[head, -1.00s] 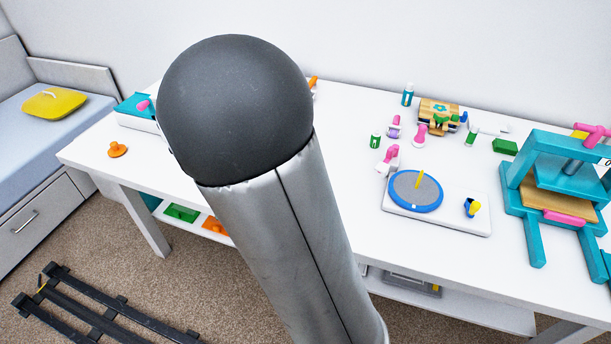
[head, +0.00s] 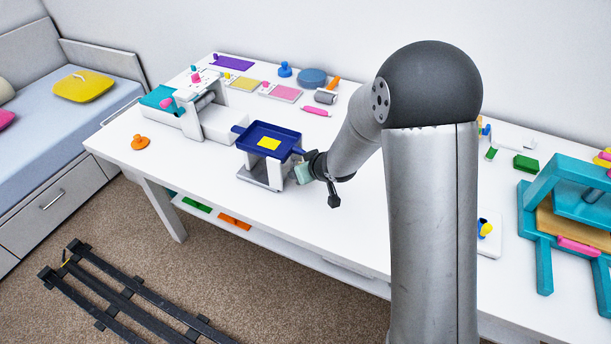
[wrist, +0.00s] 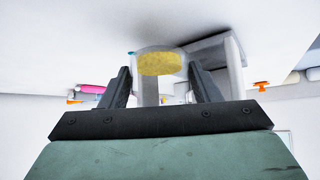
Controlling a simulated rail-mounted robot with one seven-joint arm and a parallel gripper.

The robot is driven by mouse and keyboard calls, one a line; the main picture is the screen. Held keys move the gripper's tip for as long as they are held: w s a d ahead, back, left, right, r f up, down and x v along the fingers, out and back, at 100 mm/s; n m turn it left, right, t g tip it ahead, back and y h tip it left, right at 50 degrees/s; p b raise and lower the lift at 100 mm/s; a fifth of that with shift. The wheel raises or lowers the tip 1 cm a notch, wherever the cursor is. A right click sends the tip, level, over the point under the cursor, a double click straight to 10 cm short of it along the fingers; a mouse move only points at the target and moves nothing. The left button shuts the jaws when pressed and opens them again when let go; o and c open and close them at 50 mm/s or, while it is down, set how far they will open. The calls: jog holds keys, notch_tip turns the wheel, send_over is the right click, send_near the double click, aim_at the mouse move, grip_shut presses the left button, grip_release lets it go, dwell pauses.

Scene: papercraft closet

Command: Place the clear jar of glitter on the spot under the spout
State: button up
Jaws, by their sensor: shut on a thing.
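My gripper (wrist: 159,74) is shut on the clear jar of glitter (wrist: 160,63), with a dark finger on each side of it in the wrist view. The jar shows yellow glitter. In the head view my gripper (head: 303,172) is low over the table, at the right side of a navy tray (head: 258,131) with a yellow square in it. The tray sits on a white and grey stand (head: 265,172). Short navy parts stick out at its left and right; I cannot tell which is the spout. The jar and the spot under the spout are not distinguishable in the head view.
A white press with a teal bed (head: 160,98) stands left of the tray. Pads, a roller and a blue disc (head: 312,78) lie behind it. A teal press (head: 560,215) is at the right. An orange knob (head: 140,142) sits near the front left edge.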

jog(key=shift+a+f+b, duration=0.15)
jog(key=shift+f+b, duration=1.1)
jog(key=shift+f, duration=0.25)
jog(key=shift+f, duration=0.2)
jog(key=o, duration=0.8)
jog(key=shift+r, duration=0.1)
